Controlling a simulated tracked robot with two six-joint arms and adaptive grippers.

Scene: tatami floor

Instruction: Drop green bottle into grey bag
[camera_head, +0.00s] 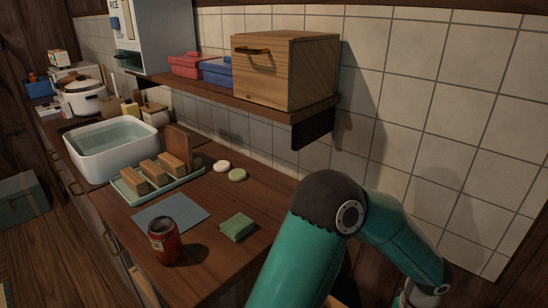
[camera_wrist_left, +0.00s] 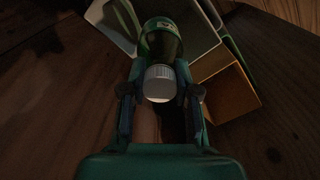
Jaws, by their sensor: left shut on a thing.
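In the left wrist view my left gripper (camera_wrist_left: 160,98) is shut on a green bottle (camera_wrist_left: 162,38). The bottle's white cap (camera_wrist_left: 160,84) points towards the camera, between the fingers. Its far end is hidden. Pale and orange-brown open compartments (camera_wrist_left: 232,92) show below and to the right of the bottle. I cannot clearly make out a grey bag in either view. In the head view one teal arm of mine rises from the bottom and bends down to the right; its gripper is out of frame. My right gripper is not seen.
On the wooden counter (camera_head: 262,215) stand a red can (camera_head: 164,243), a blue-grey mat (camera_head: 172,212), a green sponge (camera_head: 238,227), a tray of wooden blocks (camera_head: 182,184) and a white basin (camera_head: 108,160). A wooden box (camera_head: 283,72) sits on the shelf (camera_head: 318,108) above.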

